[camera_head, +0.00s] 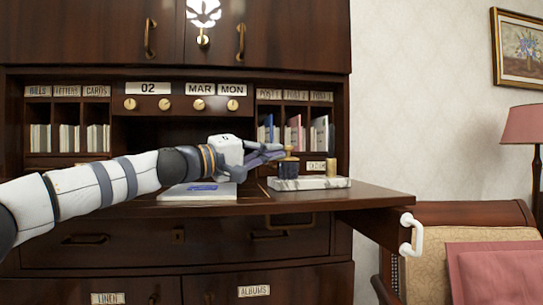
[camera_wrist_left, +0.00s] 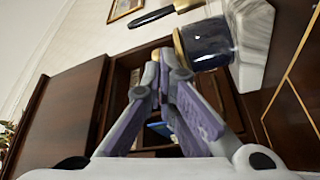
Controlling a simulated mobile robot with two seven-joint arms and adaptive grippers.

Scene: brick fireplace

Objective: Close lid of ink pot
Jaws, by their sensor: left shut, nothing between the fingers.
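The ink pot (camera_head: 288,169) is a small dark blue pot with gold trim on a white marble stand (camera_head: 310,183) on the desk's fold-out top. In the left wrist view, the ink pot (camera_wrist_left: 207,43) appears sideways, with its gold rim facing left. A dark bar with a gold end (camera_wrist_left: 152,16) shows near the rim; it may be the raised lid, but I cannot tell for sure. My left gripper (camera_head: 281,153) is shut and empty, its tips close to the pot's upper part. Contact is unclear. My right gripper is not in view.
A gold cylinder (camera_head: 331,167) stands at the stand's right end. A pale pad or book (camera_head: 198,192) lies left of the stand on the writing surface (camera_head: 375,194). Cubbyholes with books and papers rise behind. A chair (camera_head: 470,215) and lamp (camera_head: 532,125) are at right.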

